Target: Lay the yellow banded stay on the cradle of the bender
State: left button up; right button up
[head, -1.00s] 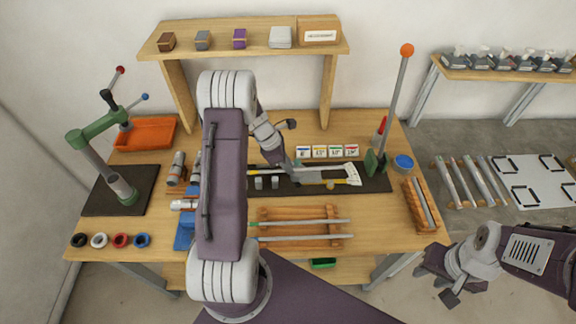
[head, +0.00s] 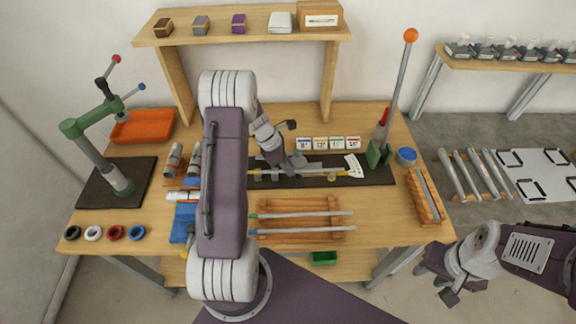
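The yellow banded stay (head: 318,173) is a thin pale rod lying lengthwise along the bender, over its dark base (head: 378,174); a yellow patch shows near its right end. My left gripper (head: 285,168) comes down on the stay from behind and appears shut on it. The bender has a white angle scale (head: 354,165) and a tall lever with an orange ball (head: 411,35). My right gripper (head: 436,281) is open and empty, off the table's right front.
Two more rods lie on a wooden rack (head: 300,224) in front of the bender. A green arbor press (head: 90,125) stands at left, with coloured rings (head: 116,233) before it. A wooden tray (head: 425,202) and blue-topped pot (head: 406,156) are at right.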

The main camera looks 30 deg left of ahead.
pick_arm(q)
jog(key=shift+o, duration=0.2)
jog(key=shift+s+d+f, duration=0.1)
jog(key=shift+s+f, duration=0.15)
jog(key=shift+s, duration=0.05)
jog(key=shift+w, duration=0.1)
